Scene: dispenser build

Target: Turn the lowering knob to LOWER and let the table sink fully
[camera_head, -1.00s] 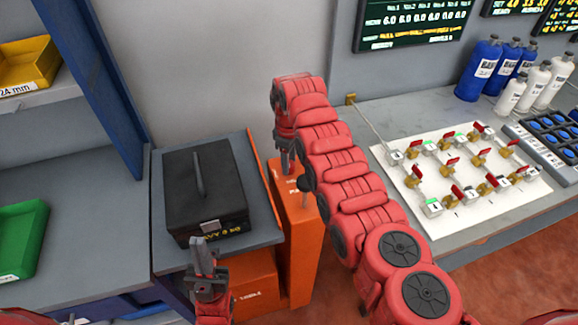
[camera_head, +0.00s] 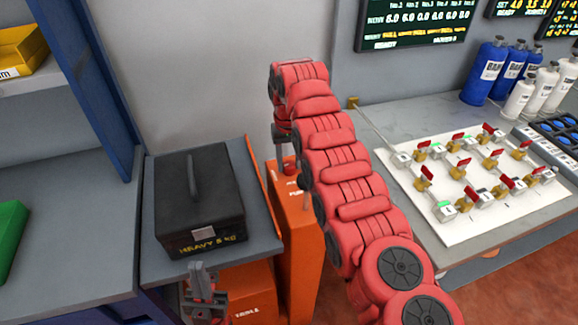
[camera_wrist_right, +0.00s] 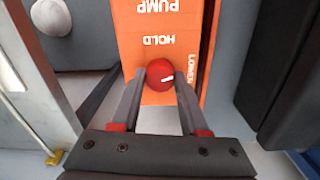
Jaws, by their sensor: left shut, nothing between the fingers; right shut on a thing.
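The lowering knob (camera_wrist_right: 158,72) is a red ball with a white mark, seen in the right wrist view on the orange post (camera_wrist_right: 185,30). The post carries the words PUMP, HOLD and LOWER. The mark sits on the knob's lower right side. My right gripper (camera_wrist_right: 160,80) is shut on the knob; in the head view it reaches down to the orange post (camera_head: 297,235), and the arm partly hides it. The grey lift table (camera_head: 259,228) bears a black case (camera_head: 195,200) marked HEAVY. My left gripper (camera_head: 203,285) is shut and empty at the table's front.
A grey shelf (camera_head: 60,230) with a blue upright stands left of the lift table. A bench at right holds a white valve board (camera_head: 455,235) and several bottles. A grey wall stands behind. Red floor shows between bench and post.

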